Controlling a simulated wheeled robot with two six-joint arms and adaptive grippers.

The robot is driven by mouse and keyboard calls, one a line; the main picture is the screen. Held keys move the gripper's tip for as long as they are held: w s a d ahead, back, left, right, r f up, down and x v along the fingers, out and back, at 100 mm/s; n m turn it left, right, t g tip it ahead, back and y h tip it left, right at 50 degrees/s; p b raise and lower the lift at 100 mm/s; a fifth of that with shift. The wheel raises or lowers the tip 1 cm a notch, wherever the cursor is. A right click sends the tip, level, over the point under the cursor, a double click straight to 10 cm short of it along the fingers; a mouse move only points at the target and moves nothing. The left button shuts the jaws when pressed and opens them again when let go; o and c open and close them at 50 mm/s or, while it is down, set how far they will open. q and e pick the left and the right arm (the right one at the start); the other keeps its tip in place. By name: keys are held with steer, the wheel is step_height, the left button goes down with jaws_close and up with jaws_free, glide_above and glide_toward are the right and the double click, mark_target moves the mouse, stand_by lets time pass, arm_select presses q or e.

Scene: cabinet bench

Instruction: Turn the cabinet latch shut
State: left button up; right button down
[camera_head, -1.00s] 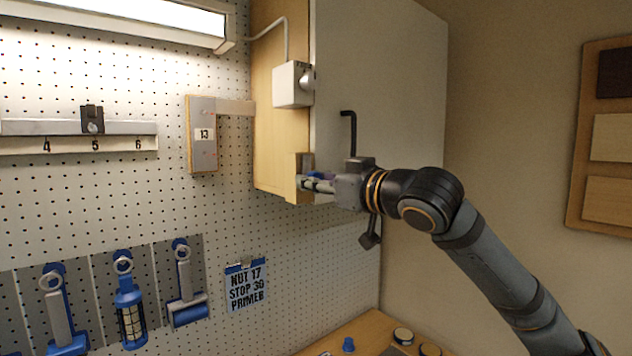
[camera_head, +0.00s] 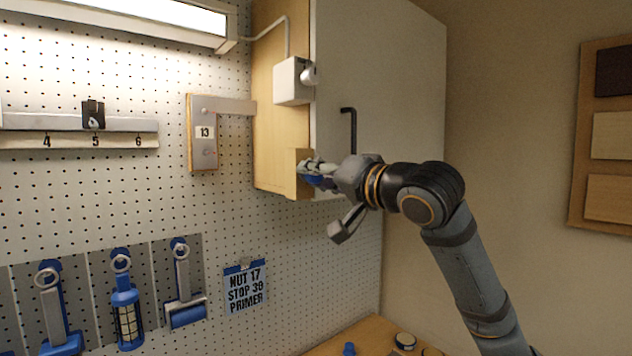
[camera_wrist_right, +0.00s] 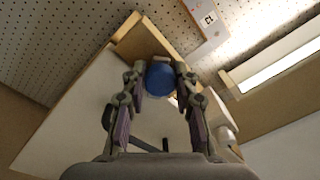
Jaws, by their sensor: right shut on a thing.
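The cabinet has a white door (camera_head: 385,85), which looks closed, and a light wooden side (camera_head: 268,130). A wooden block (camera_head: 297,175) sits at the door's lower left corner. The latch's blue knob (camera_wrist_right: 160,80) shows between the fingertips in the right wrist view. My right gripper (camera_head: 312,170) is at that corner beside the block, its fingers shut on the knob from both sides; it also shows in the wrist view (camera_wrist_right: 160,84). The fingers hide most of the latch in the head view, so its exact angle is unclear. My left gripper is out of view.
A black door handle (camera_head: 350,125) stands just above my right wrist. A white box with a round knob (camera_head: 292,82) is on the cabinet's side. Tools hang on the pegboard (camera_head: 225,215) at left. A wooden bench (camera_head: 352,338) lies below.

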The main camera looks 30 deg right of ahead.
steer(key=m+b, duration=0.1)
steer(key=m, duration=0.2)
steer(key=shift+f+m, duration=0.1)
steer(key=shift+m, duration=0.2)
steer(key=shift+m+b, duration=0.85)
steer(key=shift+m, duration=1.15)
steer(key=shift+m+h, duration=0.3)
steer(key=shift+h, duration=0.1)
steer(key=c, duration=1)
jaws_free()
